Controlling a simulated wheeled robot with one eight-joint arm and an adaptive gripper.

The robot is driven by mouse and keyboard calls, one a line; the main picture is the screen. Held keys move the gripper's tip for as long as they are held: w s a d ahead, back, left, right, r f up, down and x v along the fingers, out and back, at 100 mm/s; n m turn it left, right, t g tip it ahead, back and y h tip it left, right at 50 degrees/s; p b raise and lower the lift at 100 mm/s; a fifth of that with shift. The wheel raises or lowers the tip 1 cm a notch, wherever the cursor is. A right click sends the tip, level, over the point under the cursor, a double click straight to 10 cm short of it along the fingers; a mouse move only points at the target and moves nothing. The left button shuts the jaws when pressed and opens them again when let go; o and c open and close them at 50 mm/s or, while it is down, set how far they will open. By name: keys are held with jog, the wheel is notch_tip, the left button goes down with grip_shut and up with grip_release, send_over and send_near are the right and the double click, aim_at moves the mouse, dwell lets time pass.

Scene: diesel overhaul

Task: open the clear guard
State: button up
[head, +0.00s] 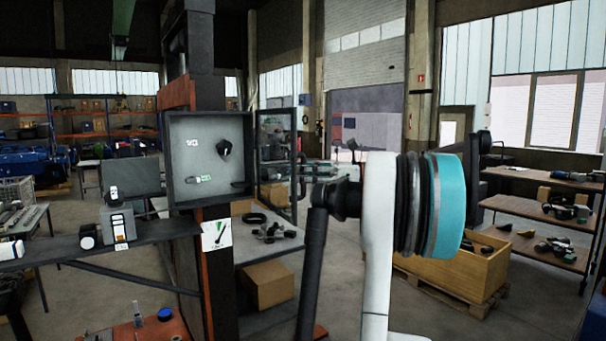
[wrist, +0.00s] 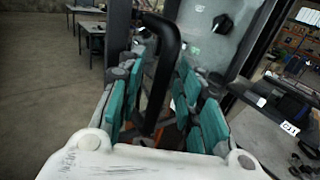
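The clear guard (head: 274,168) is a dark-framed see-through door at the right side of a grey wall box (head: 210,198). It stands swung out, leaving the box front uncovered. Inside the box is a black knob (head: 224,149), also seen in the wrist view (wrist: 222,23). The guard's black bar handle (wrist: 167,62) stands between the teal-padded fingers of my gripper (wrist: 160,85). The fingers are apart, with gaps showing beside the bar. In the head view the fingers are small and hard to make out near the guard's outer edge.
A shelf (head: 165,231) with small devices juts left of the box's post. A table (head: 262,243) with dark parts stands behind, a cardboard box (head: 268,284) below it. A wooden crate (head: 455,275) lies behind my arm. Open floor shows at left in the wrist view.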

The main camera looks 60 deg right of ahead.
jog(key=v, duration=1.2)
jog(key=shift+f, duration=0.1)
